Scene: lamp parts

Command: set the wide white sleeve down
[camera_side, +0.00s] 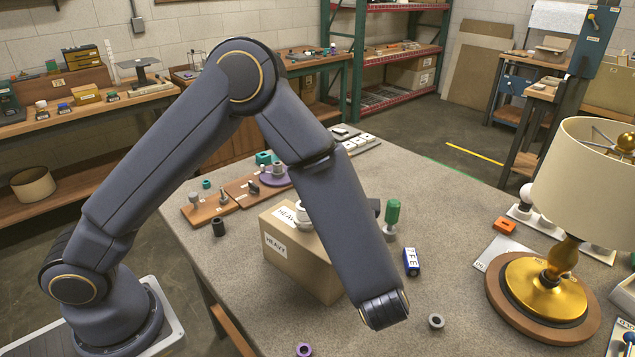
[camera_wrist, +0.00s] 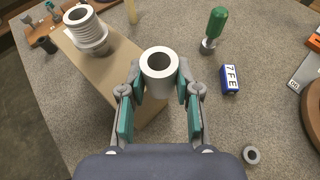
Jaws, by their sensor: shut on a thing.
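The wide white sleeve (camera_wrist: 159,83) is upright in the wrist view, its round dark opening facing the camera. My gripper (camera_wrist: 159,88) is shut on it, with a teal-padded finger against each side. The sleeve is beside the right edge of the cardboard box (camera_wrist: 118,72). I cannot tell whether its lower end touches anything. In the side view my arm hides the gripper and the held sleeve.
A white ribbed part (camera_wrist: 90,36) stands on the box, marked HEAVY in the side view (camera_side: 300,262). A green-handled tool (camera_side: 393,213), a blue block (camera_side: 412,262) and a small grey ring (camera_side: 436,321) are nearby. The lamp (camera_side: 548,285) stands right.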

